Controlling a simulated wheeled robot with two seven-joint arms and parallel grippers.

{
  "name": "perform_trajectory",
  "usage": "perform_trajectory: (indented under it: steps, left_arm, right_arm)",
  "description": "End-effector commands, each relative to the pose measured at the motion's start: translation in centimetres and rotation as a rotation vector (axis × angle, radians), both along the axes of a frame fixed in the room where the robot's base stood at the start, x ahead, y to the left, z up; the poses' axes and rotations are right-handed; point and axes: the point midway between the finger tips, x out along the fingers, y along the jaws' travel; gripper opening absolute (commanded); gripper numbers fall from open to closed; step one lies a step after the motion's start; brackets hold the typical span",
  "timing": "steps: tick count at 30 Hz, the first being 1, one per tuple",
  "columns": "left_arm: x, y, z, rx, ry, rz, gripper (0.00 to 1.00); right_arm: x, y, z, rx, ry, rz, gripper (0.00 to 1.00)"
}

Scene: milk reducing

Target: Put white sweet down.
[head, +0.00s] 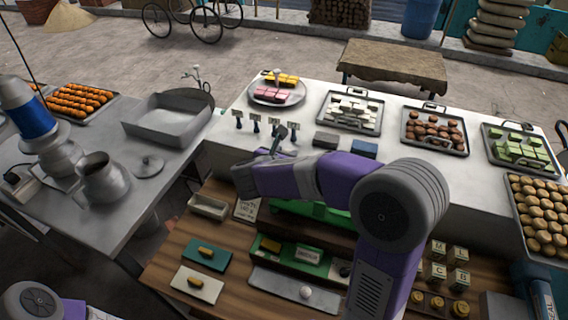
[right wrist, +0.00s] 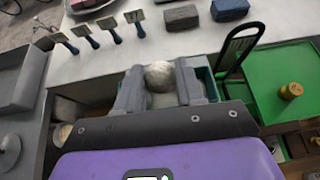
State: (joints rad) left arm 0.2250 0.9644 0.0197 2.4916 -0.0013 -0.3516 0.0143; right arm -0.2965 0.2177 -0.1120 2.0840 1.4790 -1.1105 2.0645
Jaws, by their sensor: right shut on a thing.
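My right gripper (right wrist: 160,88) is shut on a round white sweet (right wrist: 159,74), held between its two grey fingers in the right wrist view. In the head view the purple right arm reaches left across the counter's front edge, with the right gripper (head: 262,160) at its far end; the held sweet is hidden there. Another round white ball (head: 306,292) lies on a grey tray (head: 270,283) on the wooden shelf. My left gripper is out of view; only part of the left arm shows at the bottom left.
The white counter holds a plate of pink and yellow sweets (head: 277,92), trays of white sweets (head: 350,112), brown sweets (head: 434,128) and green sweets (head: 520,147). Small upright signs (head: 255,125) and two dark blocks (head: 326,140) stand near its front. A green tray (right wrist: 262,85) lies right of my gripper.

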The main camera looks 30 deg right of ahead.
Motion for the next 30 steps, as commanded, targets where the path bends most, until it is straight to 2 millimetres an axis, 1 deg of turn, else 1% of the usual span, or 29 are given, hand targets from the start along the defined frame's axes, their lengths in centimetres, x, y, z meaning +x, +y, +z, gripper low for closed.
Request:
perform_trajectory:
  steps: [3, 6, 8, 17, 30]
  left_arm:
    - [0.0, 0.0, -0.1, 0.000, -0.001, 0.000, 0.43]
    - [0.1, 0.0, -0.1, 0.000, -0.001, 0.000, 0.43]
    - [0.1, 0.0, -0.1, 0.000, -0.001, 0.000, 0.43]
    - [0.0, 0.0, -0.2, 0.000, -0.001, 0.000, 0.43]
    - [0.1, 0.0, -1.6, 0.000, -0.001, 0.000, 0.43]
  right_arm:
    - [-0.1, 0.0, -1.8, 0.000, 0.005, 0.000, 0.09]
    - [0.0, 0.0, -3.1, -0.001, 0.006, 0.001, 0.09]
    - [0.0, 0.0, -3.6, 0.000, 0.003, 0.001, 0.09]
    - [0.0, 0.0, -3.8, 0.001, 0.001, 0.000, 0.09]
    - [0.0, 0.0, -4.7, 0.002, 0.000, 0.000, 0.09]
